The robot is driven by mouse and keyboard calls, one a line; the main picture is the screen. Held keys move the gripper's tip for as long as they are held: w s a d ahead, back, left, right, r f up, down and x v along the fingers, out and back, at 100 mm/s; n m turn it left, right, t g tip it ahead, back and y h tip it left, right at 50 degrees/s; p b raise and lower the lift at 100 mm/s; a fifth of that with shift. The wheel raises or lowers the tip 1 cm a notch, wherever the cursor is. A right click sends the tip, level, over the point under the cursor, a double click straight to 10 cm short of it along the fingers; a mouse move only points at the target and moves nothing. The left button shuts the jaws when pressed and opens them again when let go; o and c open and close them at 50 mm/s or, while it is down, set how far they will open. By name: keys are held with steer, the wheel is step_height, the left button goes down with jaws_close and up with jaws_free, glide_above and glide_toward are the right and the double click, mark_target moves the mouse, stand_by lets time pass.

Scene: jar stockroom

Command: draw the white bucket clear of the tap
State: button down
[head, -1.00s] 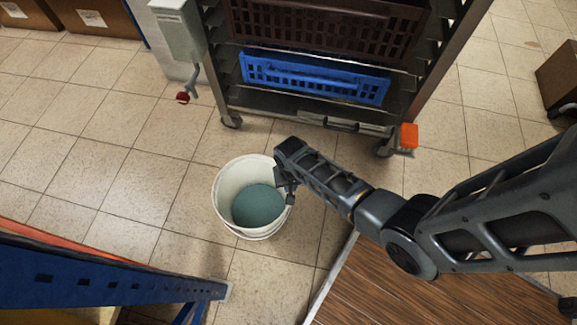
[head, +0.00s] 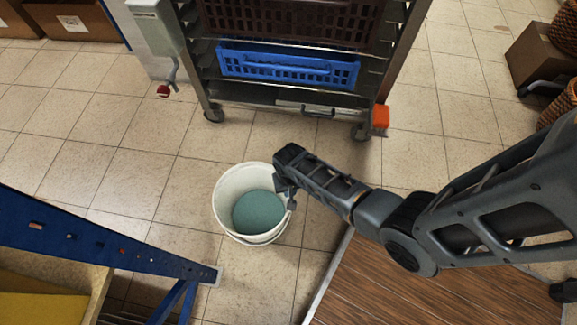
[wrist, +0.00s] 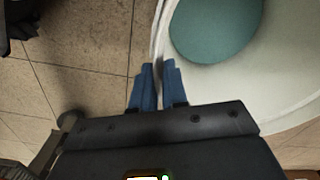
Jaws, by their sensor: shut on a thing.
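The white bucket (head: 226,186) stands upright on the tiled floor in the head view, with blue-green liquid (head: 258,212) in it. My gripper (head: 288,192) is at the bucket's right rim. In the wrist view the two blue fingers (wrist: 157,84) of my gripper straddle the rim of the bucket (wrist: 228,98), shut on its wall. The tap with a red handle (head: 163,91) hangs below a grey box at the upper left, well apart from the bucket.
A wheeled rack (head: 240,99) with a blue crate (head: 290,66) stands behind the bucket. A blue shelf frame (head: 100,246) is at the lower left. A brown wooden surface (head: 400,295) lies at the lower right. Open floor lies left of the bucket.

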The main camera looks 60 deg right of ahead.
steer(key=shift+s+a, duration=0.1)
steer(key=shift+s, duration=0.15)
steer(key=c, duration=1.1)
jaws_free()
steer(key=shift+r+p, duration=1.8)
steer(key=shift+r, duration=2.1)
